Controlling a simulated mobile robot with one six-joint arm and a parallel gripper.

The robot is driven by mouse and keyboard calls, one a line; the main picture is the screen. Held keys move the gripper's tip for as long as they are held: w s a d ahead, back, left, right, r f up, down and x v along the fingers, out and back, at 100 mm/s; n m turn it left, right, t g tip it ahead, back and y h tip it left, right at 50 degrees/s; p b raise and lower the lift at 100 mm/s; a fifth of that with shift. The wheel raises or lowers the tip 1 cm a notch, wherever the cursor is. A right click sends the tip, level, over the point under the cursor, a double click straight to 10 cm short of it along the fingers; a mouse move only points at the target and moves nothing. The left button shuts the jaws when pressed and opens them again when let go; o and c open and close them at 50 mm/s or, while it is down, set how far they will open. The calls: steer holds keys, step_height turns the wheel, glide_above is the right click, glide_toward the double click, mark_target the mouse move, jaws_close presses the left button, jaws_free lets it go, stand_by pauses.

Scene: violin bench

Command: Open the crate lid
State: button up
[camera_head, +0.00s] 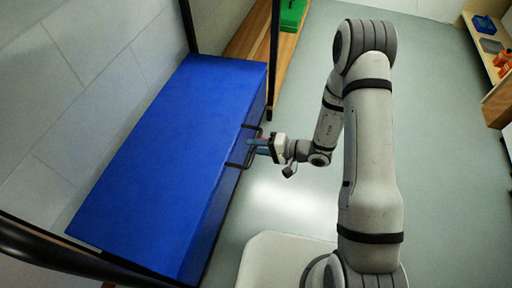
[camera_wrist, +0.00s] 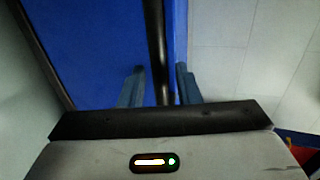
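The blue crate (camera_head: 215,205) stands along the wall at the left in the head view. Its flat blue lid (camera_head: 150,150) lies closed on top. A black bar handle (camera_head: 247,163) sticks out from the front side. My gripper (camera_head: 252,144) is at this handle, with its fingers pointing at the crate. In the wrist view, the black bar (camera_wrist: 157,45) runs between the two blue-grey fingers of my gripper (camera_wrist: 159,88). A narrow gap shows on each side of the bar, so the fingers look open around it.
Dark posts (camera_head: 274,55) stand at the crate's far end. Behind it, a wooden bench (camera_head: 250,45) carries a green box (camera_head: 292,14). Wooden shelving (camera_head: 497,95) with small items is at the far right. The grey floor (camera_head: 440,130) between is clear.

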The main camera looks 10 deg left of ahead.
steer(key=shift+a, duration=0.1)
steer(key=shift+c, duration=0.4)
jaws_close()
